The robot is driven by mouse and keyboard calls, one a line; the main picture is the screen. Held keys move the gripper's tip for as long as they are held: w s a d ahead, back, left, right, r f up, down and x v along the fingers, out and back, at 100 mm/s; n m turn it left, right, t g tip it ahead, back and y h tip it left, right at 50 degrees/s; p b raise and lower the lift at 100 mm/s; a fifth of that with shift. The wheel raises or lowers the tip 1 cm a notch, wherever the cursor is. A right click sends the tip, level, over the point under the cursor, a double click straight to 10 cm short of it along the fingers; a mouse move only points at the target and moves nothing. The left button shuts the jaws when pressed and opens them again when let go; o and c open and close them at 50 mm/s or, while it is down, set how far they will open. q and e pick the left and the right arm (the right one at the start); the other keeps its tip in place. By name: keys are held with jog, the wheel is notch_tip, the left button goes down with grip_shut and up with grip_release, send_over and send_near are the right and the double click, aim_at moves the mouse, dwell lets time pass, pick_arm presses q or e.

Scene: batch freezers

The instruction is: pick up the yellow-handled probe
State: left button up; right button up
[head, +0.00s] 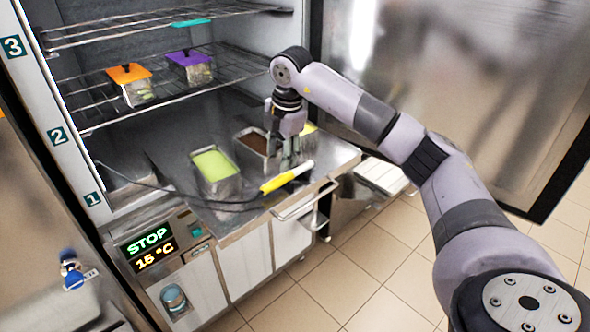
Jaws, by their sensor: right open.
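The yellow-handled probe (277,183) lies near the front edge of the steel worktop in the head view. Its white end points up and right, and a dark cable runs from its lower end to the left. My right gripper (290,163) points down just behind the probe, close to its white end. It is open, and I see nothing held in it. I cannot tell whether its fingers touch the worktop. My left gripper is not in view.
A pan of green product (214,166) and a pan of brown product (254,141) stand close to my right gripper. Another yellow-green pan is partly hidden behind it. Wire shelves (90,105) hold lidded containers above. A handle rail (305,199) runs below the worktop edge.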

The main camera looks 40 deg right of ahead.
send_over(275, 181)
jog(key=s, duration=0.1)
jog(key=f, duration=0.2)
jog(key=f+p, duration=0.1)
jog(key=f, duration=0.1)
jog(key=shift+s+d+f, duration=0.15)
jog(key=shift+s, duration=0.05)
jog(key=f+p, duration=0.1)
jog(key=f, duration=0.1)
jog(key=w+f+p, duration=0.1)
jog(key=f, duration=0.1)
jog(key=shift+f, duration=0.4)
jog(key=shift+w+f, duration=0.1)
jog(key=shift+f, duration=0.1)
jog(key=shift+c, duration=0.6)
grip_shut()
jog(key=shift+r, duration=0.1)
